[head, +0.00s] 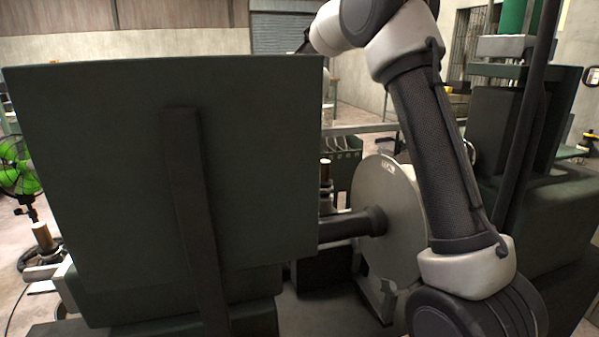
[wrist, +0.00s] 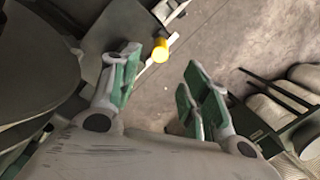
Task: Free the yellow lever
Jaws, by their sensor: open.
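A yellow round piece (wrist: 160,49), which looks like the end of the yellow lever, shows in the wrist view near the top centre. It lies beyond my gripper, between the lines of its two fingers and nearer the left one. My gripper (wrist: 158,82) is open and empty, with green pads on its fingers. I cannot tell how far below the fingertips the yellow piece is. The yellow lever does not show in the head view, and my gripper is out of sight there behind the machine or out of frame.
A large dark green machine housing (head: 90,150) fills the left of the head view. A grey disc (head: 388,190) on a shaft stands beside my arm. A green fan (head: 18,165) is at the far left. Bare floor (wrist: 225,40) shows in the wrist view.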

